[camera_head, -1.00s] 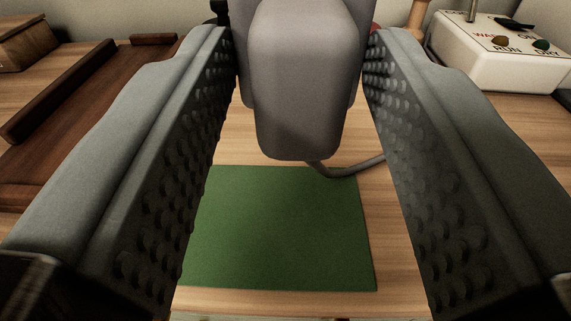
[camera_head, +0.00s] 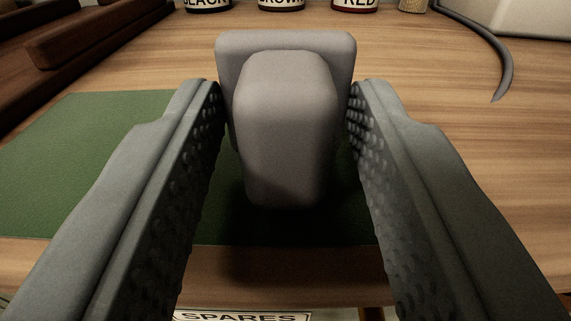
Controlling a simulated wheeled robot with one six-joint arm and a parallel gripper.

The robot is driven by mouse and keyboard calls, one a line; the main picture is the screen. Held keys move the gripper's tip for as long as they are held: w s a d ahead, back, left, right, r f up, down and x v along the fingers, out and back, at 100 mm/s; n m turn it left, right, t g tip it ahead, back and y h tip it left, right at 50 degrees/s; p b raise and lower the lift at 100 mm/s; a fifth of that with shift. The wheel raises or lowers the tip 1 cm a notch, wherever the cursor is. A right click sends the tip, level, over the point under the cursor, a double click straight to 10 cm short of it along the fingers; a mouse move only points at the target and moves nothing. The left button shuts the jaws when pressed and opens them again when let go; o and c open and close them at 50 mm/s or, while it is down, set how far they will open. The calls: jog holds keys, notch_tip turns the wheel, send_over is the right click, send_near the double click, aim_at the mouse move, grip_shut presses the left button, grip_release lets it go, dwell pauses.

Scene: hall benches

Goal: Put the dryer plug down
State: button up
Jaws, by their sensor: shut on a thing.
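The dryer plug (camera_head: 285,130) is a grey block with a wider plate at its far end. My gripper (camera_head: 286,95) is shut on it, with one studded finger against each side near the fingertips. The plug is over the right part of the green mat (camera_head: 80,150), near the bench's front edge, and a dark shadow lies under it. I cannot tell whether its underside touches the mat. A grey cord (camera_head: 490,50) shows at the upper right; where it meets the plug is hidden.
Jars labelled black, brown (camera_head: 281,5) and red (camera_head: 355,5) stand at the back. A dark wooden tray (camera_head: 95,35) is at the upper left and a pale box (camera_head: 535,18) at the upper right. A "SPARES" label (camera_head: 243,316) shows below the front edge. Bare bench lies to the right.

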jog(key=shift+f, duration=0.1)
jog(key=o, duration=1.3)
jog(key=shift+s, duration=0.3)
jog(key=s, duration=1.1)
jog(key=shift+s, duration=0.2)
